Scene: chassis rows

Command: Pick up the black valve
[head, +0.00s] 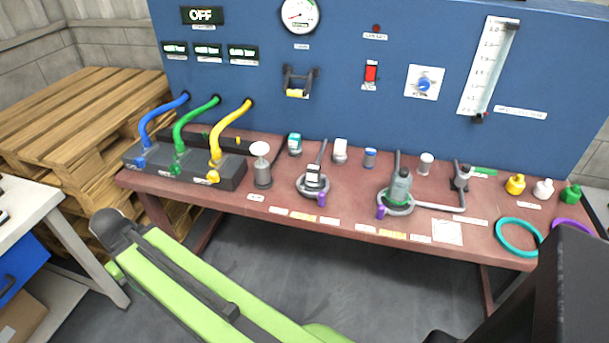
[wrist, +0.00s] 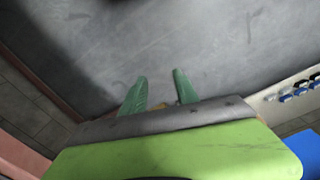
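A dark valve-like fitting (head: 461,180) stands upright on the right half of the red-brown bench (head: 340,220) in the head view. It is beside a grey pipe, and a green piece lies just behind it. It looks like the black valve, but it is small and I cannot be certain. In the wrist view my gripper (wrist: 159,75) has its two green fingers apart with nothing held between them. It is over bare grey floor. The valve does not show in the wrist view.
Clamped holders (head: 399,190) and small canisters stand along the bench. Yellow, white and green fittings (head: 543,189) and a teal ring (head: 517,236) are at its right end. A blue panel (head: 430,130) rises behind. Wooden pallets (head: 80,110) and a white table (head: 22,205) are left.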

